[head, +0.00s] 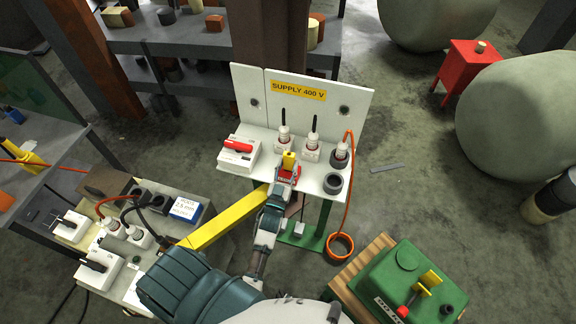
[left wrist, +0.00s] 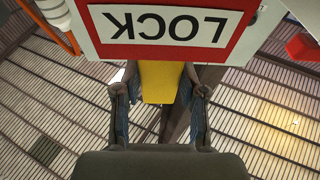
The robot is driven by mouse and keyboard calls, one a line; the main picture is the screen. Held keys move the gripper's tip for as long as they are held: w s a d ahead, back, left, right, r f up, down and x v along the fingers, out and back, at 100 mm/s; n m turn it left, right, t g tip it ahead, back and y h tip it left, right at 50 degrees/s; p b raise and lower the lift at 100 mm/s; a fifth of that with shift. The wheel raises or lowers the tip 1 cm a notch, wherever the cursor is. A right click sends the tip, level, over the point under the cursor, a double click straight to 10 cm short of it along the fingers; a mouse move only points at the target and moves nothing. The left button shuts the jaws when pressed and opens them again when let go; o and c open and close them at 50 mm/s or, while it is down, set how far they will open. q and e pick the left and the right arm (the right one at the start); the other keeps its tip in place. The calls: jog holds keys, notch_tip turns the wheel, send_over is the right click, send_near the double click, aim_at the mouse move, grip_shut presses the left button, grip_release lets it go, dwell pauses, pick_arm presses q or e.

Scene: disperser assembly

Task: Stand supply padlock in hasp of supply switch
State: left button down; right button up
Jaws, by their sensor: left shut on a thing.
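The supply switch (head: 238,152) is a white box with a red handle at the left of the white supply stand, under the sign SUPPLY 400 V. Its hasp is too small to make out. My left gripper (head: 284,178) is at the stand's front edge, to the right of the switch and apart from it. It is shut on a yellow block, which I take for the supply padlock (head: 289,160). In the left wrist view the yellow body (left wrist: 159,82) is between the fingertips (left wrist: 164,92). A red-bordered LOCK label (left wrist: 170,27) hides its far end. My right gripper is not in view.
The white stand (head: 346,103) carries several white fittings and a grey ring (head: 333,184). An orange cable (head: 351,180) hangs at its right. A yellow bar (head: 225,221) runs beside my left arm. A green box (head: 401,285) is at lower right.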

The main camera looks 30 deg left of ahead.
pick_arm(q)
jog(key=shift+f+b, duration=0.45)
jog(key=shift+f, duration=0.2)
jog(key=c, duration=0.6)
grip_release()
jog(key=v, duration=1.2)
jog(key=shift+d, duration=0.1)
